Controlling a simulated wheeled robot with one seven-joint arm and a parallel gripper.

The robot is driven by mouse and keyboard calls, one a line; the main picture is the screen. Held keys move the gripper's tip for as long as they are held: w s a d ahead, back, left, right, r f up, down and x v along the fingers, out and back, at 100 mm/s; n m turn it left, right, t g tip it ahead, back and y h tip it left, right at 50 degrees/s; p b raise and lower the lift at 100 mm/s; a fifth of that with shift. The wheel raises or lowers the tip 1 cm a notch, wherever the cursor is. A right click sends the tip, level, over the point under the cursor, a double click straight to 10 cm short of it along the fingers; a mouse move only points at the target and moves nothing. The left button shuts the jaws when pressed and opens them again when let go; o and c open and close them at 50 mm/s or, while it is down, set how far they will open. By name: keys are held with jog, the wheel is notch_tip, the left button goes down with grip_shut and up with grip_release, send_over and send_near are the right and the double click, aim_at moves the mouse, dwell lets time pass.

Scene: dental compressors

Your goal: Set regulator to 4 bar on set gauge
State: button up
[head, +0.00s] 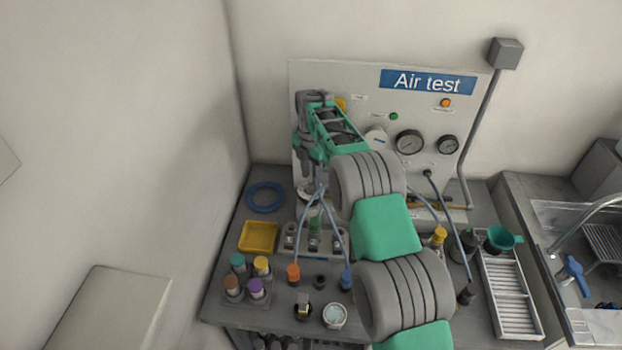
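The upright "Air test" panel (473,105) stands at the back of the bench. Two round dial gauges are on it, a larger one (409,142) and a smaller one (448,145) to its right. Their labels and needles are too small to read, so I cannot tell which is the set gauge. A pale round part (376,137), possibly the regulator knob, shows left of the larger gauge, partly behind my arm. My gripper (309,172) is at the panel's left side, left of that part. Its fingers are unclear and I see nothing held.
My arm covers the panel's lower middle. Hoses hang before it. A yellow tray (259,237), a blue ring (265,197) and several capped bottles stand on the left of the bench. A green funnel (503,239), a ribbed tray (513,293) and a sink tap (585,232) are right.

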aim_at(311, 184)
jog(key=shift+f+p, duration=0.3)
jog(key=shift+f, duration=1.3)
jog(key=shift+c, duration=0.3)
grip_shut()
